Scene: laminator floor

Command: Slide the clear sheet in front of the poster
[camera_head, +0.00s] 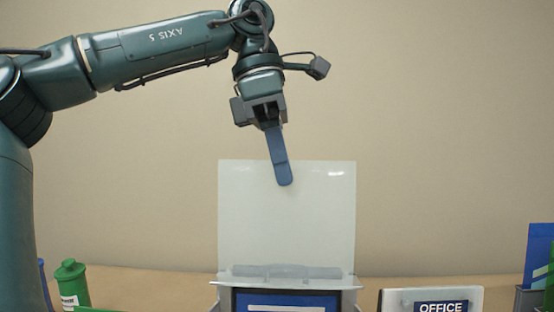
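The clear sheet (287,220) is a pale translucent panel standing upright in the middle of the view. Its lower edge is at the top of a grey holder (214,296); whether it sits inside the holder's slot is hard to tell. The poster (290,296) shows only as a dark blue strip with a white band inside the holder, cut off by the frame's bottom. My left gripper (284,180) comes down from above, its blue finger overlapping the sheet's top edge from the front. It appears shut on the sheet; the other finger is hidden. My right gripper is out of view.
A green bottle (72,284) stands at the lower left, close to my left arm. A white sign reading OFFICE (436,300) is right of the holder. Blue and green items (538,268) stand at the far right. The wall behind is bare.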

